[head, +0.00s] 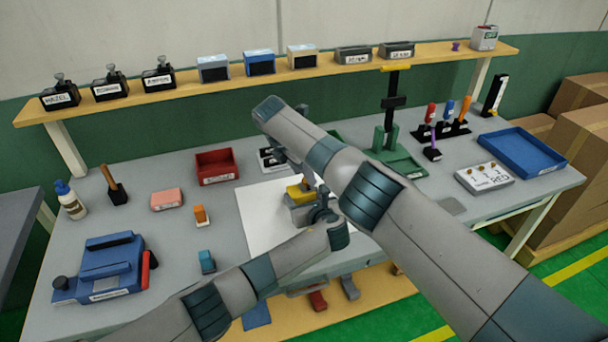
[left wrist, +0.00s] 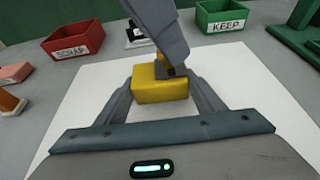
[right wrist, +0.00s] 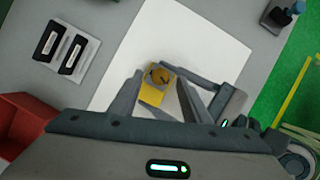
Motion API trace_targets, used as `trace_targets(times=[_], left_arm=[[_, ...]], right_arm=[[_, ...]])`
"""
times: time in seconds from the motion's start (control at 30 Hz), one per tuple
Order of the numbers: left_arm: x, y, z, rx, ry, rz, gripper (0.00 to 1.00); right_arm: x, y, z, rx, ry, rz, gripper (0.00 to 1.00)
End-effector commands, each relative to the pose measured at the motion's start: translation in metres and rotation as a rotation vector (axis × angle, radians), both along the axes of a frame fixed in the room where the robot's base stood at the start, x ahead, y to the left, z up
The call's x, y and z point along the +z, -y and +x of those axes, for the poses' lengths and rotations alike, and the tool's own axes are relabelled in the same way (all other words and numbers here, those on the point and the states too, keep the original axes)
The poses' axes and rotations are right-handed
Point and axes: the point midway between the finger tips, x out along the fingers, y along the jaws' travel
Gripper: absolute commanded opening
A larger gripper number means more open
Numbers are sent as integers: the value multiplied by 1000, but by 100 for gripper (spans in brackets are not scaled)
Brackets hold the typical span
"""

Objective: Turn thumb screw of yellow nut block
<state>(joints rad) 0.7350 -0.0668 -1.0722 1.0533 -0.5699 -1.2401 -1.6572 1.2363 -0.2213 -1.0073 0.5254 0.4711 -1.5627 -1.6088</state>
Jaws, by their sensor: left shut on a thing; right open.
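The yellow nut block (head: 300,193) sits over the white sheet (head: 257,228) in the middle of the table. My left gripper (left wrist: 160,88) is shut on the block, with one finger on each side; it also shows in the head view (head: 316,212). The brass thumb screw (right wrist: 160,75) stands on top of the block, seen from above in the right wrist view. My right gripper (right wrist: 163,85) is open above the block, its fingers apart around the screw. In the left wrist view a grey finger of it hides part of the screw. I cannot tell whether its fingers touch the screw.
A red SCRAP bin (head: 217,167) stands left behind the sheet, and a green KEEP bin (left wrist: 226,16) right behind it. Black-labelled pieces (right wrist: 63,47) lie beside the sheet. A green stand (head: 388,140) and a blue tray (head: 522,152) are to the right.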

Motion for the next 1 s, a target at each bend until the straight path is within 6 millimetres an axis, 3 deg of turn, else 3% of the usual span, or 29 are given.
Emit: trace_targets(times=[0.53,0.73,1.0], left_arm=[[0,0,0,1,0,0,35],[0,0,0,1,0,0,35],[0,0,0,1,0,0,35]], right_arm=[[83,-27,-21,1,2,2,43],[96,-31,-25,-1,2,0,43],[98,-31,-26,0,1,-1,43]])
